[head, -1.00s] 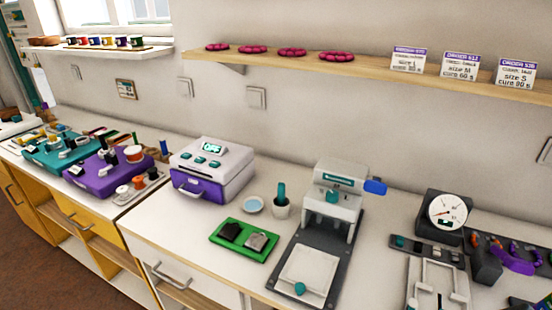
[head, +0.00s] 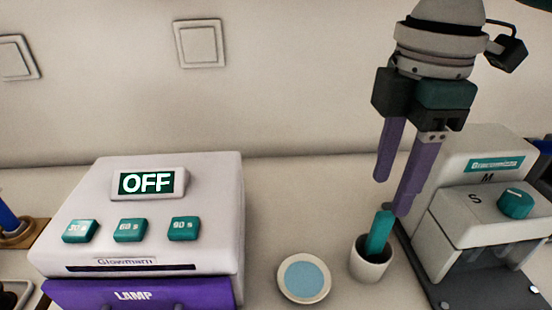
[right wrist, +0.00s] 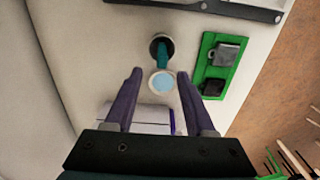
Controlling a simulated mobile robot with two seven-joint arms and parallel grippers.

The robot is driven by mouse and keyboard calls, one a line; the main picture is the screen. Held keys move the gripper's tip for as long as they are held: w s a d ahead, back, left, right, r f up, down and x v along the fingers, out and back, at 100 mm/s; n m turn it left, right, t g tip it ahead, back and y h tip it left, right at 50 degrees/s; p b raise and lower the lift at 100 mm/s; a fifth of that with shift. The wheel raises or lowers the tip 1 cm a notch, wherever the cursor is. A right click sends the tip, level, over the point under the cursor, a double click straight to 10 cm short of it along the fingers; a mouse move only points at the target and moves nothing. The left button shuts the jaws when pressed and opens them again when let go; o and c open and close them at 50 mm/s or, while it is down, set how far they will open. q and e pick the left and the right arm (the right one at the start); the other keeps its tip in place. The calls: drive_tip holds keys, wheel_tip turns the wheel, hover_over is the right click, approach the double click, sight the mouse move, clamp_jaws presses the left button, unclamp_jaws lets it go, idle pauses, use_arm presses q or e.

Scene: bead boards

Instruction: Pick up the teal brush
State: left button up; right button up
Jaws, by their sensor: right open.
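The teal brush (head: 379,233) stands slightly tilted in a small white cup (head: 370,265) on the counter. My right gripper (head: 393,195) is open and empty, its purple fingers pointing down just above the brush's top end. One fingertip is close to the brush in the head view; I cannot tell whether it touches. In the right wrist view the brush (right wrist: 163,60) shows ahead of and between the spread fingers, rising from the cup (right wrist: 153,45). My left gripper is not in view.
A white dish with a blue inside (head: 304,278) lies left of the cup. A white and purple lamp box (head: 150,215) reading OFF stands at left. A grey and white press (head: 480,200) stands close on the right. A green tray (right wrist: 212,85) lies nearby.

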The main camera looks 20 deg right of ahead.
sight(379, 232)
drive_tip(key=f, duration=0.4)
drive_tip(key=shift+s+d, duration=0.25)
drive_tip(key=shift+s, duration=0.15)
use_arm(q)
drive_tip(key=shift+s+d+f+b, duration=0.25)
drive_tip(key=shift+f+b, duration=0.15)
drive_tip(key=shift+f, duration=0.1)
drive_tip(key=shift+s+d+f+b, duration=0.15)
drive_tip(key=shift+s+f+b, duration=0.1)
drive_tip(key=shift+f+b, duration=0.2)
use_arm(e)
wheel_tip(379, 232, down, 5)
drive_tip(key=shift+w+f, duration=0.15)
drive_tip(key=shift+f, duration=0.05)
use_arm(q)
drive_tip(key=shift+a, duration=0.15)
use_arm(e)
drive_tip(key=shift+a, duration=0.1)
drive_tip(key=shift+c, duration=1.3)
clamp_jaws()
